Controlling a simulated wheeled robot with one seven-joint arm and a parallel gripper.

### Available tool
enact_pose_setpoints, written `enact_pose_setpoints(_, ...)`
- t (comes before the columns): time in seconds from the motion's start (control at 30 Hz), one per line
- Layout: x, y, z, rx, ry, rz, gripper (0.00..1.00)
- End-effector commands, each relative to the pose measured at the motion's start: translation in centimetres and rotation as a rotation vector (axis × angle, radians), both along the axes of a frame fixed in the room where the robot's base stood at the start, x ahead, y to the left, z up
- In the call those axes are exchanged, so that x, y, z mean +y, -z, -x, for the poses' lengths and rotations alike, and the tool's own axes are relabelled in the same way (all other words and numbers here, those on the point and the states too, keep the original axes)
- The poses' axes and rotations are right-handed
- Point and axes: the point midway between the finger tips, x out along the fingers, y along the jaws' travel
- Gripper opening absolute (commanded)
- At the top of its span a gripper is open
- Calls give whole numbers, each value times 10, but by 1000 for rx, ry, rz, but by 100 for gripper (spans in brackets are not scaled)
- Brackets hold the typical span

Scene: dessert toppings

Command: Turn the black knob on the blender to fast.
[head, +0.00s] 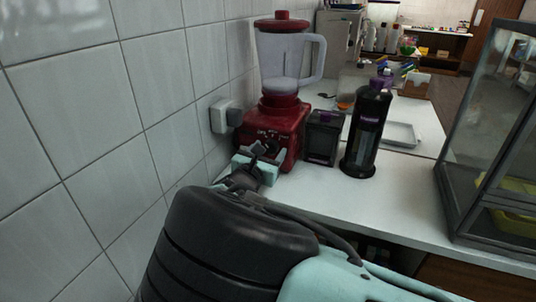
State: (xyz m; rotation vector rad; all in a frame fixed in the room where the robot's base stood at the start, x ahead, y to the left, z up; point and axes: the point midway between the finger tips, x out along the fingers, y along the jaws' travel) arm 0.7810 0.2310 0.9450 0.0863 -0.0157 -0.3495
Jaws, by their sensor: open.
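The blender (284,121) stands against the tiled wall at the back left of the counter. It has a red base, a clear jug (288,58) with a handle, and a red lid (281,23). The black knob (271,144) is on the front of the base, partly covered by my gripper. My gripper (267,153) is open, with its dark fingers right in front of the knob. I cannot tell whether they touch it, and the knob's setting is too small to read.
A dark square container (322,140) and a tall black bottle (367,135) stand right of the blender. A socket (225,116) is on the wall at its left. A glass case (490,150) stands at the right. The counter (400,200) between bottle and case is clear.

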Motion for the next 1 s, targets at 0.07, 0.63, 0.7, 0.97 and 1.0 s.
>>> enact_pose_setpoints(0.07, 0, 0, -2, 0, 0, 0, 59)
enact_pose_setpoints(0.63, 0, 0, -1, 0, 0, -4, 15)
enact_pose_setpoints(0.7, 0, 0, -1, -3, 0, -12, 15)
enact_pose_setpoints(0.97, 0, 2, -1, -38, -1, -106, 15)
enact_pose_setpoints(1.0, 0, 2, -1, -47, -1, -132, 15)
